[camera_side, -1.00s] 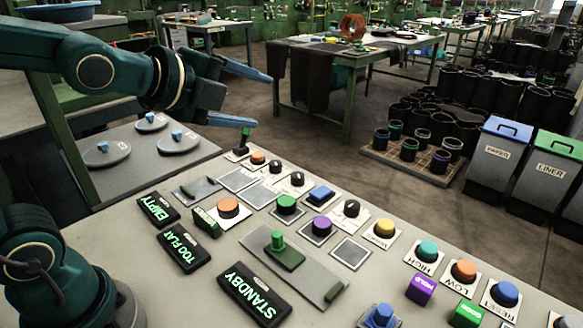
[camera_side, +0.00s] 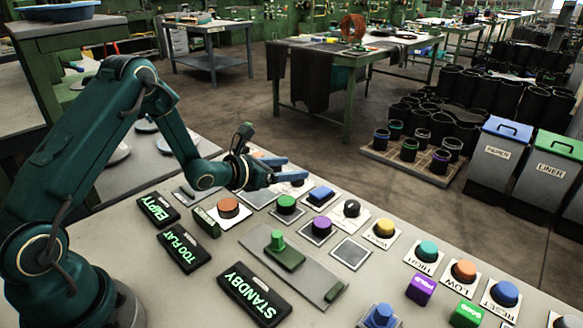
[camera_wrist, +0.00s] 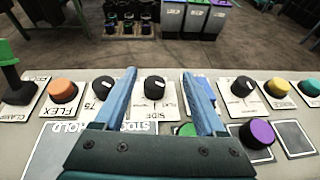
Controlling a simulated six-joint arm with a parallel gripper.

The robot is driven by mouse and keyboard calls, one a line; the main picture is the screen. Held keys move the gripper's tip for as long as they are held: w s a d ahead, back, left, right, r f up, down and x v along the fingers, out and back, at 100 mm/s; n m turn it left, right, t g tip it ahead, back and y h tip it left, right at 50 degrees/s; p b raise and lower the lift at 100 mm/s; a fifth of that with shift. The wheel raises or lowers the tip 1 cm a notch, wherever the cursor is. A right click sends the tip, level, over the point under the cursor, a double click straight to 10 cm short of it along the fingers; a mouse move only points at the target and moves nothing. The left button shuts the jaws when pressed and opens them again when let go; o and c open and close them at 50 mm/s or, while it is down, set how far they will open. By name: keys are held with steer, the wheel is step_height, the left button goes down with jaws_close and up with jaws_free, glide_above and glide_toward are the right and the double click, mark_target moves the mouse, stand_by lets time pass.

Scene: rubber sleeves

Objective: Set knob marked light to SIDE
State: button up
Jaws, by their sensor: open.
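In the wrist view my gripper (camera_wrist: 158,76) has two blue fingers spread apart, with nothing held. A black round knob with a white pointer mark (camera_wrist: 155,88) shows in the gap between the fingertips. The white plate below it reads SIDE; I cannot make out the word light. Another black knob (camera_wrist: 103,89) is just left of the left finger, and a third (camera_wrist: 242,88) is right of the right finger. In the side view my gripper (camera_side: 295,168) reaches low over the panel's back row and largely hides the knobs there. I cannot tell whether the fingers touch the knob.
An orange button (camera_wrist: 62,91) and a green-topped lever (camera_wrist: 12,75) stand to the left. A purple button (camera_wrist: 257,134) and a yellow one (camera_wrist: 279,88) are to the right. A green slider (camera_side: 283,252) and lit STANDBY display (camera_side: 254,294) sit nearer the front.

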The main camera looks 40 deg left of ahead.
steer(key=shift+s+a+f+g, duration=0.15)
steer(key=shift+f, duration=0.4)
steer(key=shift+s+a+f+g, duration=0.1)
steer(key=shift+f+g, duration=0.05)
steer(key=shift+f, duration=0.4)
steer(key=shift+x, duration=2.4)
steer(key=shift+a+r, duration=0.1)
jaws_close()
